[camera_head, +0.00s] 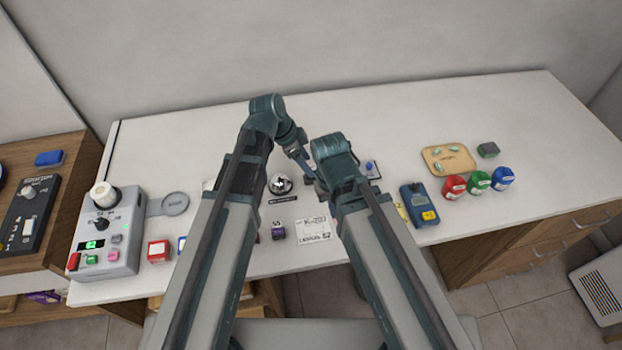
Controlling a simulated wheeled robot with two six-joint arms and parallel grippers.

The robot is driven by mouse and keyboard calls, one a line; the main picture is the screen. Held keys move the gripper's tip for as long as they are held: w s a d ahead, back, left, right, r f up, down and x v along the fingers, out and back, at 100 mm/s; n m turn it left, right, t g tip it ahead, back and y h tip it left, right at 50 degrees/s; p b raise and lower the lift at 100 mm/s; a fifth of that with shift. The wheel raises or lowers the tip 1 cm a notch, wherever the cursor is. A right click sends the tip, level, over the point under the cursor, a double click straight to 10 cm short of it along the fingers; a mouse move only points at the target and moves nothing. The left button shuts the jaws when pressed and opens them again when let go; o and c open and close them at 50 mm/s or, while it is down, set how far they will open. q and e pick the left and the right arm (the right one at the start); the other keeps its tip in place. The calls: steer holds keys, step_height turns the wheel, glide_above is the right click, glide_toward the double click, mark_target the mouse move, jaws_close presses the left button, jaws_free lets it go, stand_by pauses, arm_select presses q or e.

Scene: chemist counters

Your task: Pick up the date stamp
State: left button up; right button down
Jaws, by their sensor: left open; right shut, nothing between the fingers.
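I cannot tell for certain which item is the date stamp. A small dark purple block with pale figures on its front (278,234) stands near the front edge of the white counter, left of a printed card (313,229). A small blue-topped item (371,168) shows partly behind my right arm. My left gripper (307,167) is beyond the silver bell, pointing down; it is small in view, open and apparently empty. My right arm folds at the elbow in the middle, and its gripper is hidden behind the arm.
A silver bell (281,184) stands between my arms. A grey console (110,240) and a red-and-white box (158,251) are left. A blue device (419,204), three coloured jars (479,181) and a wooden tray (449,160) are right. The counter's back right (500,110) is clear.

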arm_select(q)
steer(key=b+x, duration=0.3)
steer(key=x, duration=0.1)
steer(key=shift+w+a+f, duration=0.1)
steer(key=shift+w+f, duration=0.05)
steer(key=shift+f, duration=0.05)
arm_select(e)
step_height(320, 180, down, 4)
steer(key=shift+f, duration=0.1)
arm_select(q)
steer(key=shift+r, duration=0.1)
jaws_close()
